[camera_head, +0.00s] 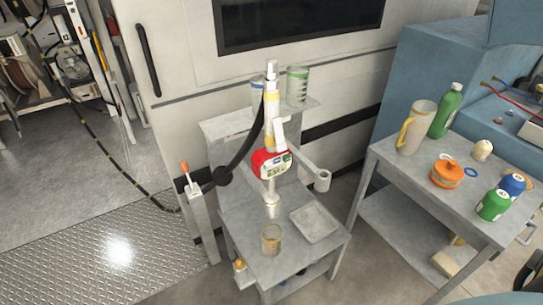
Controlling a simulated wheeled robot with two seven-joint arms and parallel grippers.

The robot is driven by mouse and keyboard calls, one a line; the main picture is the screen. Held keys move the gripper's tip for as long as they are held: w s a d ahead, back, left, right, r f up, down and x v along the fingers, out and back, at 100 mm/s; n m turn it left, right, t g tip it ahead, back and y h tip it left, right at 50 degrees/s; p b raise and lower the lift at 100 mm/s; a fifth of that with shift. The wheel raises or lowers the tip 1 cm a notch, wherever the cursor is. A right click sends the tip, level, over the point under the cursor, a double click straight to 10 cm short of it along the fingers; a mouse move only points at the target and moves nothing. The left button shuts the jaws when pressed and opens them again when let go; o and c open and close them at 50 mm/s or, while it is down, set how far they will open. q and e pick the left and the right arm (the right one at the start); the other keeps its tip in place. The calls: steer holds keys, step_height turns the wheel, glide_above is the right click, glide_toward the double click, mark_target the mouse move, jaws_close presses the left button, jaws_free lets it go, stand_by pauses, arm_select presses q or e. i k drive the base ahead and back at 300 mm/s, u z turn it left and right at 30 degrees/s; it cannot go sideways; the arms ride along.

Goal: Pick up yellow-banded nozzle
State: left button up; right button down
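The yellow-banded nozzle (271,100) stands roughly upright at the small grey stand in the middle of the view. A thin pale spout (271,192) points down below the red body. What holds the nozzle up is hard to make out. Neither of my grippers is in view, and nothing is seen gripping the nozzle.
The stand's lower top (243,224) bears a clear cup (271,239) and a flat grey tray (316,223). An orange-tipped lever (185,168) tops a post at left. A grey table (385,154) at right bears a jug (416,128) and bottles. Floor at left is mostly clear.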

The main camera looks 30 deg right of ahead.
mark_target(260, 157)
steer(key=k, duration=0.5)
steer(key=z, duration=2.05)
steer(key=i, duration=1.25)
steer(key=u, duration=2.2)
